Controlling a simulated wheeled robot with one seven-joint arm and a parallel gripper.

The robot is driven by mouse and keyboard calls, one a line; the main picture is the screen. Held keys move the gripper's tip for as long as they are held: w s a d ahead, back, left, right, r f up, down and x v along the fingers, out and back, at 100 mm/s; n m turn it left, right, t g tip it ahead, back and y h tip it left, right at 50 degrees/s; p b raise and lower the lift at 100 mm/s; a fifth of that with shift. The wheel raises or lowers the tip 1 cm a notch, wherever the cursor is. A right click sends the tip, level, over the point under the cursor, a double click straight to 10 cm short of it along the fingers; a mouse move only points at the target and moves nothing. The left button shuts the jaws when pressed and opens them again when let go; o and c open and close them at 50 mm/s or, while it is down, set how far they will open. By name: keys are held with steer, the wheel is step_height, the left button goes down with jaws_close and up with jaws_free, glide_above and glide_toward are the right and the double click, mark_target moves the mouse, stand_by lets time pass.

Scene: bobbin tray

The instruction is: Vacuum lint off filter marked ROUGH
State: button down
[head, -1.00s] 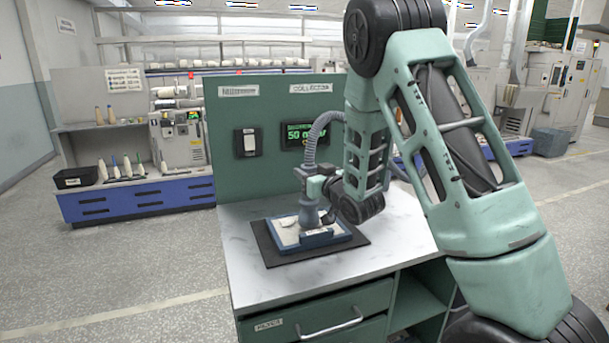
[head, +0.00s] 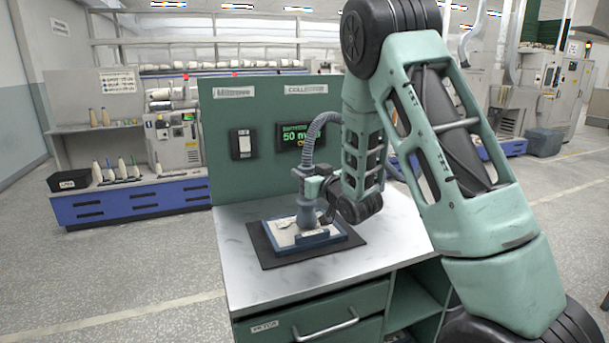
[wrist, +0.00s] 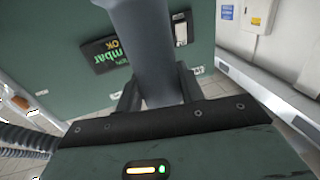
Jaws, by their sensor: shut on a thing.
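A filter in a blue frame (head: 334,238) lies on a black mat (head: 268,258) on the workbench. Its pale surface (head: 278,238) is partly covered by the nozzle, and its label is too small to read. My gripper (head: 316,188) is shut on a blue-grey vacuum nozzle (head: 307,214), held upright over the filter. Whether the nozzle's mouth touches the surface I cannot tell. In the wrist view the nozzle (wrist: 155,55) runs between my fingers (wrist: 158,95). A grey ribbed hose (head: 312,135) arches up from the nozzle. Lint cannot be made out.
A green panel behind the bench carries a switch (head: 243,144) and a display (head: 303,137) reading about 50. The white benchtop (head: 240,285) is clear in front of the mat. A drawer (head: 310,325) is closed below. Shelving with bobbins stands far left.

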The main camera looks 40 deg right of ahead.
steer(key=shift+s+d+b, duration=0.2)
steer(key=shift+s+d, duration=0.05)
steer(key=shift+d, duration=0.7)
steer(key=shift+s+d+b, duration=0.2)
steer(key=shift+d, duration=0.7)
steer(key=w+a+b, duration=0.2)
steer(key=w+a, duration=0.5)
steer(key=a, duration=0.1)
stand_by(0.7)
stand_by(0.8)
steer(key=shift+d+b, duration=0.45)
steer(key=shift+d, duration=1.95)
steer(key=shift+s, duration=0.1)
steer(key=d, duration=0.1)
steer(key=s+d, duration=0.1)
steer(key=d, duration=0.1)
steer(key=s+d, duration=0.1)
steer(key=d, duration=0.1)
steer(key=shift+s+d+b, duration=0.15)
steer(key=shift+s+b, duration=0.05)
steer(key=shift+b, duration=0.2)
steer(key=shift+r, duration=0.1)
